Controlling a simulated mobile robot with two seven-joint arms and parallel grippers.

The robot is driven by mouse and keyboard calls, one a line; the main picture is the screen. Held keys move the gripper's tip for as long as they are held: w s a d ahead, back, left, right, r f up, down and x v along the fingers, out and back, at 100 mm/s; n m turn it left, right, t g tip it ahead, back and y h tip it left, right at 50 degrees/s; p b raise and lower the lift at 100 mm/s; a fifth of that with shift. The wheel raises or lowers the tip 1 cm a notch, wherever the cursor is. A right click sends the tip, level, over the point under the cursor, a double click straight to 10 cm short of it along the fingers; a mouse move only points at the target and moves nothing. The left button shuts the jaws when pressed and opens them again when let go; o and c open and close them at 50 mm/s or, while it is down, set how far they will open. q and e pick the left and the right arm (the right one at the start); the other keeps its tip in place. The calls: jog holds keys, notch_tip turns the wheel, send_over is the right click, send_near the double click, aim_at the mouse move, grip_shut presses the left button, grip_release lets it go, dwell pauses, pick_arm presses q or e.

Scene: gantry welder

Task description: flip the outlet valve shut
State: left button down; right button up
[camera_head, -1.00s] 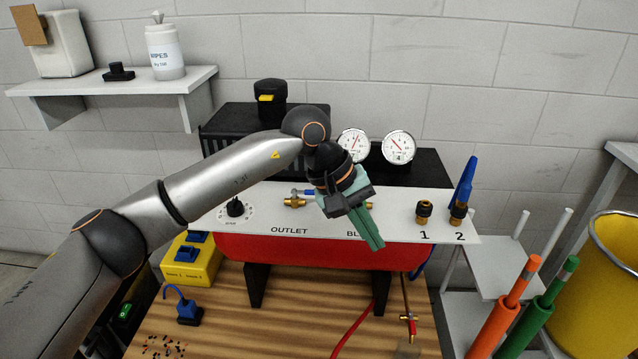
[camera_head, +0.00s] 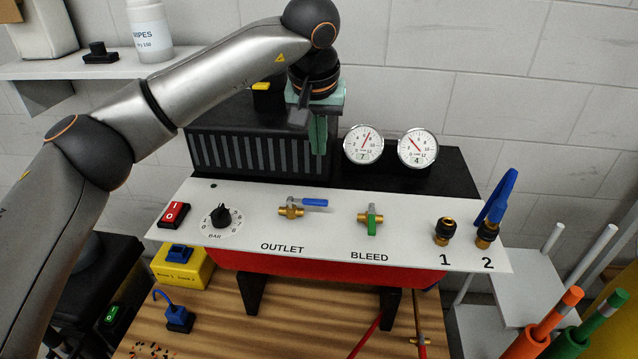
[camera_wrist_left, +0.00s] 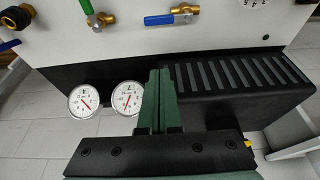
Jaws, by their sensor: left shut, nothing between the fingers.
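The outlet valve (camera_head: 291,208) is a brass fitting above the OUTLET label on the white panel. Its blue lever (camera_head: 314,202) points right, along the body. In the left wrist view the outlet valve (camera_wrist_left: 183,12) is at the top, with its blue lever (camera_wrist_left: 160,20). My left gripper (camera_head: 318,150) is shut and empty, fingers pointing down, above and behind the panel, apart from the valve. Its green fingers (camera_wrist_left: 156,98) also show in the left wrist view. My right gripper is in neither view.
A bleed valve (camera_head: 370,219) with a green lever sits right of the outlet valve. Two gauges (camera_head: 363,145) stand behind the panel. A black ribbed box (camera_head: 245,150) is behind. A dial (camera_head: 221,216) and red switch (camera_head: 174,214) are left. Couplings (camera_head: 444,232) are right.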

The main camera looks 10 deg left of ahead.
aim_at(307, 202)
pick_arm(q)
jog(key=b+x, duration=0.1)
jog(key=x, duration=0.9)
jog(key=shift+f, duration=0.1)
jog(key=shift+s+d, duration=0.15)
jog(key=shift+s, duration=0.85)
jog(key=shift+s+d, duration=0.1)
jog(key=shift+s, duration=0.9)
jog(key=shift+s+m, duration=0.1)
jog(key=shift+m, duration=0.2)
